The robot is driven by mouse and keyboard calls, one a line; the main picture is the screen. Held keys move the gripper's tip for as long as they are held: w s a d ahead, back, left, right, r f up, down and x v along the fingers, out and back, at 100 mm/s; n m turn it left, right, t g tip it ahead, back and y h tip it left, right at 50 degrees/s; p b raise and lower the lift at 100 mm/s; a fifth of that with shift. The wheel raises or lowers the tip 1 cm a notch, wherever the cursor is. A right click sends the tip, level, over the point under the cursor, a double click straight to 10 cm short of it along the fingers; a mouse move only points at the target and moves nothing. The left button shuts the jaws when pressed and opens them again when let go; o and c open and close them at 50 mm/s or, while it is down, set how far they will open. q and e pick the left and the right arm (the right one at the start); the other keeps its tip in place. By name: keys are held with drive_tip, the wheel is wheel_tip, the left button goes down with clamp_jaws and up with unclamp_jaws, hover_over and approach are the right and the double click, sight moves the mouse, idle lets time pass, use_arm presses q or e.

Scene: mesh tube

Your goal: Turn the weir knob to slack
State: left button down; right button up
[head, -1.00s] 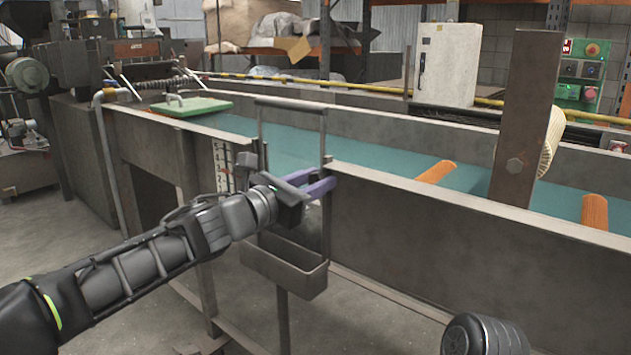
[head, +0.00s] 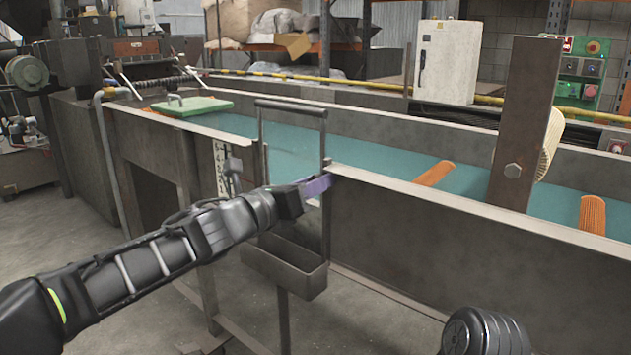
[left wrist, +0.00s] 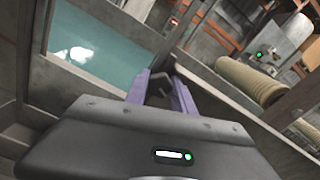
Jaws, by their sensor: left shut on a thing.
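The weir gate's handle frame (head: 290,104) stands upright in the near wall of the channel. My left gripper (head: 322,184) is at its right post, level with the top of the wall. Its purple fingers, also in the left wrist view (left wrist: 165,90), are shut on a small dark part, which I take as the weir knob (left wrist: 159,82). The fingers hide the knob in the head view, so its setting cannot be read. My right gripper is not in view.
A white scale plate (head: 221,168) and a small grey fitting (head: 233,166) are left of the gate. A metal trough (head: 285,265) hangs below my left gripper. Teal water (head: 380,150) lies behind the near wall (head: 420,235). A steel post (head: 526,120) rises at right.

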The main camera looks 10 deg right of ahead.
use_arm(q)
drive_tip(key=c, duration=1.1)
unclamp_jaws()
drive_tip(key=shift+o, duration=0.2)
drive_tip(key=shift+a, duration=0.1)
drive_tip(key=v, duration=0.7)
drive_tip(key=shift+s+a, duration=0.25)
